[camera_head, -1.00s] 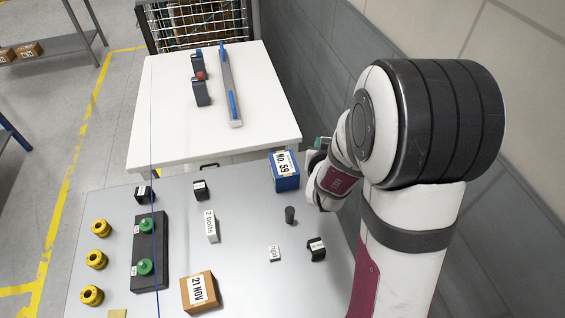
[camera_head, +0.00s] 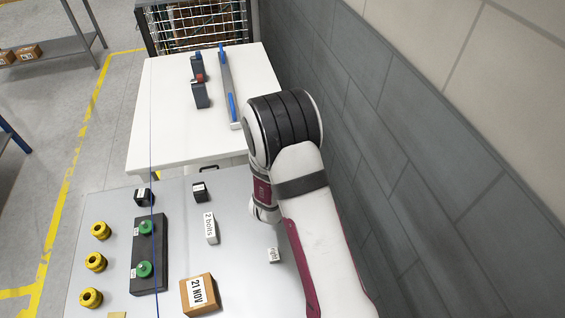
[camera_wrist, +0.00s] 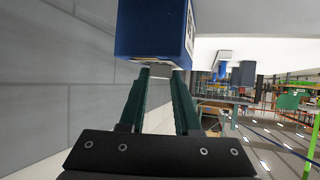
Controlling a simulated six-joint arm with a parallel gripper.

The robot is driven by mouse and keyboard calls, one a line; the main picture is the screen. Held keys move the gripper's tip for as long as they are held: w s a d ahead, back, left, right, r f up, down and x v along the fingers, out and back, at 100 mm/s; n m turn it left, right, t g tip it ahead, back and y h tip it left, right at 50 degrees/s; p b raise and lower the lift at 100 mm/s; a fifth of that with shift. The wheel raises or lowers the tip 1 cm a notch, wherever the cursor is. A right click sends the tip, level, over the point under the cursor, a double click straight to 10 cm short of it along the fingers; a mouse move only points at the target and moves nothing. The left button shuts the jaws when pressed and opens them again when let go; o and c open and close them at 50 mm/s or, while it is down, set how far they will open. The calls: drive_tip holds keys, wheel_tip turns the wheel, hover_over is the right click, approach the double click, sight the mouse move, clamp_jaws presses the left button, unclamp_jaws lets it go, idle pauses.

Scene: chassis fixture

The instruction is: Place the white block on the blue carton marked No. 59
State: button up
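The blue carton (camera_wrist: 153,28) fills the upper middle of the wrist view, with a sliver of white label on its right edge. In the head view my arm hides it. My gripper (camera_wrist: 163,72) has two green fingers standing apart, with their tips close to the carton's lower edge in that picture. A thin pale strip shows between the tips; I cannot tell if it is a held white block or part of the carton. In the head view the gripper's fingers are hidden. A white block marked "2 bolts" (camera_head: 210,228) and a small white block (camera_head: 274,255) rest on the grey table.
A brown carton marked 21 NOV (camera_head: 199,295), a black fixture with green knobs (camera_head: 149,253), several yellow rings (camera_head: 95,262) and black blocks (camera_head: 200,192) stand on the table. A white table (camera_head: 150,138) lies behind. A grey wall (camera_head: 400,150) runs along the right.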

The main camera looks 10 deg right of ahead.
drive_tip(key=o, duration=0.4)
drive_tip(key=shift+s+r, duration=0.1)
drive_tip(key=shift+r, duration=0.15)
drive_tip(key=s+a+r+g+y, duration=0.3)
drive_tip(key=s+a+r, duration=0.2)
drive_tip(key=s, duration=0.5)
drive_tip(key=s+a+r+g+y, duration=0.3)
drive_tip(key=s+a+r+y, duration=0.15)
drive_tip(key=s, duration=0.55)
drive_tip(key=s+d+r+g, duration=0.1)
drive_tip(key=s, duration=0.4)
drive_tip(key=s+d+r+g, duration=0.1)
drive_tip(key=s+r+g, duration=0.1)
drive_tip(key=s, duration=0.4)
drive_tip(key=s+r+m+g+h, duration=0.1)
drive_tip(key=s+r+g, duration=0.1)
drive_tip(key=s, duration=0.3)
drive_tip(key=shift+s+d+r, duration=0.2)
drive_tip(key=shift+d, duration=0.2)
